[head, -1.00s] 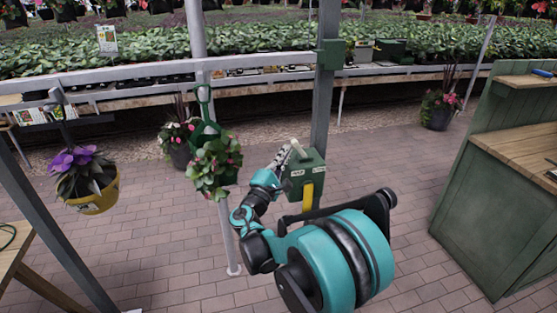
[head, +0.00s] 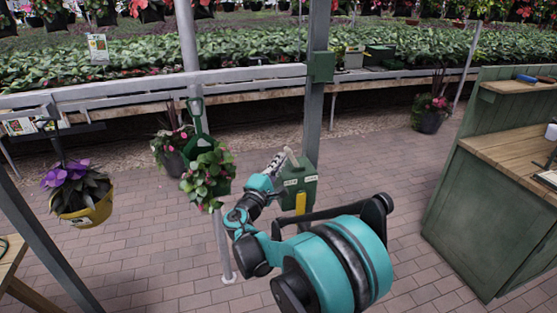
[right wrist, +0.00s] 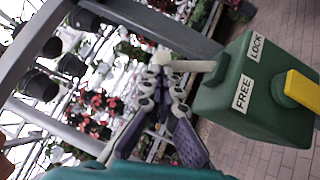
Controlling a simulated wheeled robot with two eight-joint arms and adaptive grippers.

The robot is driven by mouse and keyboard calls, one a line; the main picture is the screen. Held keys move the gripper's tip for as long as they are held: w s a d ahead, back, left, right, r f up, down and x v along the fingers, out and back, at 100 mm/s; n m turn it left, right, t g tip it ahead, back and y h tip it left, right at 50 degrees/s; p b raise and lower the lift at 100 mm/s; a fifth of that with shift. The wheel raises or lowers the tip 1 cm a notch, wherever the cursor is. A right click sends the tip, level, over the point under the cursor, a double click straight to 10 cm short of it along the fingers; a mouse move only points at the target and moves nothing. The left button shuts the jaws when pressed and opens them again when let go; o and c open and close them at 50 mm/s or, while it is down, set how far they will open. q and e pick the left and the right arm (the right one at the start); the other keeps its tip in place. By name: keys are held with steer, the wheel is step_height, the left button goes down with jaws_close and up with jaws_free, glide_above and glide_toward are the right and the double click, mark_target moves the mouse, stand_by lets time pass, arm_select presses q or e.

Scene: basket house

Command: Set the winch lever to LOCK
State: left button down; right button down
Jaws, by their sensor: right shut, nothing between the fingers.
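The green winch box (head: 297,188) is on the grey post in the middle of the head view. In the right wrist view the box (right wrist: 245,115) carries a FREE label (right wrist: 243,93) and a LOCK label (right wrist: 255,47). A pale lever (right wrist: 192,66) with a round knob sticks out from the box, roughly between the labels. A yellow handle (right wrist: 302,90) is on another face; it also shows in the head view (head: 300,203). My right gripper (right wrist: 160,73) is shut and empty, its fingertips at the knob; I cannot tell whether they touch. My left gripper is out of view.
A pink-flowered hanging plant (head: 207,178) is close left of my right arm. A purple-flowered yellow pot (head: 86,212) hangs farther left. A green wooden counter (head: 475,205) stands at the right. Paved floor lies open between the box and counter.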

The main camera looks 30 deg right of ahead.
steer(key=s+d+r+m+g+y+p, duration=0.2)
steer(key=d+m+y+p, duration=0.4)
steer(key=d+p, duration=0.3)
steer(key=shift+d+r+m+g+y+p, duration=0.15)
steer(key=shift+r+m+g+y+p, duration=0.3)
steer(key=shift+p, duration=1.05)
steer(key=shift+s+r, duration=0.15)
steer(key=shift+r, duration=0.1)
